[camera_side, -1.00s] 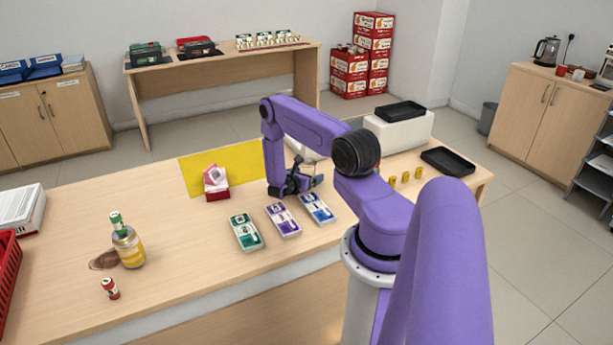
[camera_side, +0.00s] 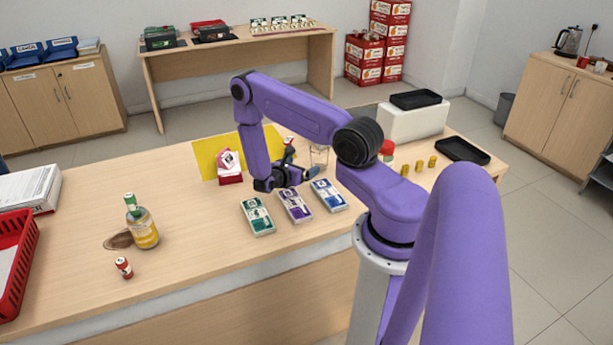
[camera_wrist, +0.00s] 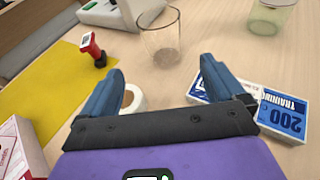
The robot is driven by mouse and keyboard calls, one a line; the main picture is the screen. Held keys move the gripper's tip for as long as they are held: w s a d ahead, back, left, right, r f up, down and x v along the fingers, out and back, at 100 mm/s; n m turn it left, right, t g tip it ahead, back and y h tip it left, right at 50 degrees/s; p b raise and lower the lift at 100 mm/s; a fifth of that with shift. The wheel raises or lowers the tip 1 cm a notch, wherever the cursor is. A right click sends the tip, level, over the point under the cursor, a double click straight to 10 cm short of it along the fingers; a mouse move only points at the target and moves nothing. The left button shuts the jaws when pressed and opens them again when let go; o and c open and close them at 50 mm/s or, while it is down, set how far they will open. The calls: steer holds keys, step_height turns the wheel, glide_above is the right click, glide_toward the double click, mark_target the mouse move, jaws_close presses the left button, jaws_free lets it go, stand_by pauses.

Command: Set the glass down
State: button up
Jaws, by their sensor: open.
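The clear glass (camera_wrist: 161,42) stands upright on the wooden counter in the wrist view, beyond my fingertips and apart from them. It shows faintly in the side view (camera_side: 319,156), to the right of and behind my gripper. My gripper (camera_wrist: 160,83) is open with nothing between its blue fingers; in the side view my gripper (camera_side: 303,174) is low over the counter behind the note bundles. A second, greenish glass or jar (camera_wrist: 268,17) stands farther right in the wrist view.
A white tape roll (camera_wrist: 138,98) lies close by my left finger. A red-handled stamp (camera_wrist: 92,46) stands by the yellow mat (camera_wrist: 50,85). A blue note bundle (camera_wrist: 285,112) lies by the right finger. A bottle (camera_side: 144,230) stands far left. Bare counter surrounds the glass.

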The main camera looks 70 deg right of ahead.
steer(key=w+a+r+m+t+y, duration=0.1)
steer(key=w+a+r+m+y, duration=0.1)
steer(key=a+r, duration=0.65)
steer(key=w+a+r+m+y, duration=0.1)
steer(key=a+r+m, duration=0.1)
steer(key=a+r, duration=0.65)
steer(key=s+a+r+y, duration=0.2)
steer(key=s+a+y, duration=0.2)
steer(key=s+a, duration=0.2)
steer(key=s+a+r+t+y, duration=0.1)
steer(key=s+a+r+y, duration=0.1)
steer(key=s+a+y, duration=0.2)
steer(key=s+a+r+y, duration=0.3)
steer(key=s+a, duration=0.6)
steer(key=a, duration=0.3)
steer(key=shift+s+a+n+t+y, duration=0.25)
steer(key=shift+s+n+t+y, duration=0.1)
steer(key=shift+n+t+y, duration=0.05)
